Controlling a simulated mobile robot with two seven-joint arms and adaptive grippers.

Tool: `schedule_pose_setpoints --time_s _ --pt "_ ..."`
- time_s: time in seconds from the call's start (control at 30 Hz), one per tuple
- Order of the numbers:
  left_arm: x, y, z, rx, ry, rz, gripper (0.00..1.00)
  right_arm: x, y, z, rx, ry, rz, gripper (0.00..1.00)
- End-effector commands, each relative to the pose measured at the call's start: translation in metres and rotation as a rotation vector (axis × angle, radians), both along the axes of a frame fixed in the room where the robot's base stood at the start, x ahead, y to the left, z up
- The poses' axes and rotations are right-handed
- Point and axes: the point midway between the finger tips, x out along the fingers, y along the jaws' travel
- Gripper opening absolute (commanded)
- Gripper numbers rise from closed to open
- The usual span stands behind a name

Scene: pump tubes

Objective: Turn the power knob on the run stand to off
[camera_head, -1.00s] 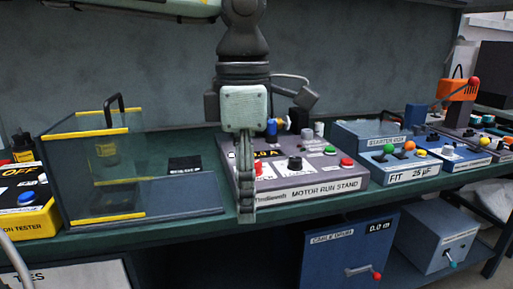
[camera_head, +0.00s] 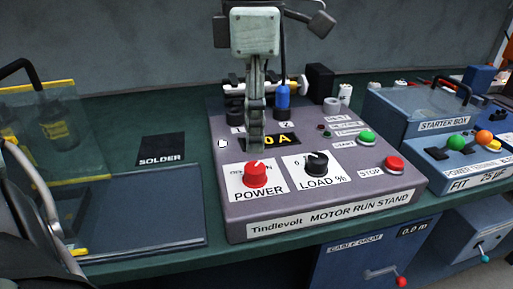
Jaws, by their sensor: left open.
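The motor run stand (camera_head: 330,208) is a grey-purple sloped box on the green bench. Its red power knob (camera_head: 256,175) sits on a white plate marked POWER at the front left of the panel. A short light mark shows on top of the knob. My left gripper (camera_head: 257,146) points down above the panel, its fingers seen edge-on and lined up in this view. It is open and empty. The fingertips show just behind and above the power knob, apart from it in the picture. They cover part of the yellow-digit display (camera_head: 285,139). My right gripper is not in view.
A black load knob (camera_head: 317,164) is right of the power knob, with a green start button (camera_head: 367,138) and red stop button (camera_head: 395,164) farther right. A blue plug (camera_head: 282,97) and cable stand behind. A clear-walled guard (camera_head: 60,140) is at left.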

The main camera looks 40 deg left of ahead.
Motion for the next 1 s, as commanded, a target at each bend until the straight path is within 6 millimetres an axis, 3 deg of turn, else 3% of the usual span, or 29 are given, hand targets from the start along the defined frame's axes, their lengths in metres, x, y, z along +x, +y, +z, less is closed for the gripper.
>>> schedule_pose_setpoints --time_s 0.43,0.83,1.0 --pt "-0.001 0.0 -0.065 -0.002 0.004 0.001 0.51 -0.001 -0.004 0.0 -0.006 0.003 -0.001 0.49" --pt "0.0 0.0 -0.075 -0.003 0.0 0.001 0.51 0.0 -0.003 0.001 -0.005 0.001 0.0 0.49" --pt "0.0 0.0 -0.074 -0.001 0.0 0.001 0.31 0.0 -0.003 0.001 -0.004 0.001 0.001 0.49"
